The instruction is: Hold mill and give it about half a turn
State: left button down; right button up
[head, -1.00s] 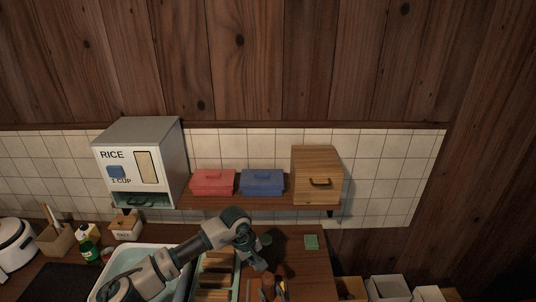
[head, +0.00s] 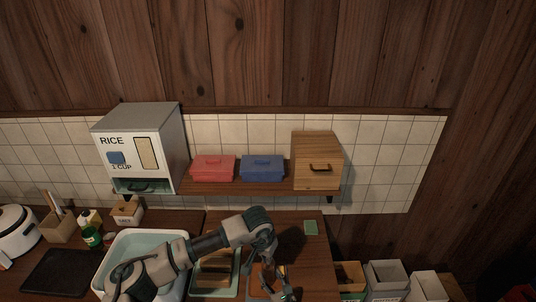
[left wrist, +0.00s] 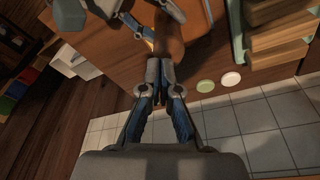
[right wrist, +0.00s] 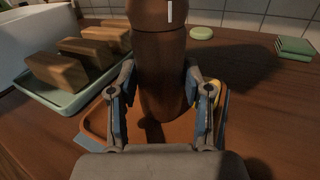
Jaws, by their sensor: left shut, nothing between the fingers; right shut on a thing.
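The mill (right wrist: 160,60) is a dark brown, rounded wooden body standing upright in the right wrist view. Its top is cut off by the frame. My right gripper (right wrist: 160,95) is shut around its lower body, one finger on each side. The left wrist view also shows the brown mill (left wrist: 172,42), with part of my right gripper (left wrist: 130,14) beside it. My left gripper (left wrist: 160,75) is shut and empty, its fingertips close to the mill; whether they touch it I cannot tell. In the head view my left arm hides much of this area.
An orange tray (right wrist: 97,126) lies beneath the mill. A pale green tray (right wrist: 62,101) with brown blocks stands to its left. A green round piece (right wrist: 201,33) and green square pads (right wrist: 294,46) lie behind. The counter (right wrist: 265,110) at the right is clear.

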pick_arm(q)
jog(key=shift+s+a+f, duration=0.1)
jog(key=shift+s+f, duration=0.05)
jog(key=shift+f, duration=2.25)
pick_arm(e)
jog(key=shift+f, duration=0.1)
jog(key=shift+s, duration=0.1)
pick_arm(q)
jog(key=shift+w+a, duration=0.25)
jog(key=shift+a, duration=0.2)
jog(key=shift+w+a, duration=0.3)
jog(key=shift+a, duration=0.15)
jog(key=w+v, duration=0.1)
jog(key=v, duration=0.5)
jog(key=shift+s+d, duration=0.2)
jog(key=shift+r, duration=0.1)
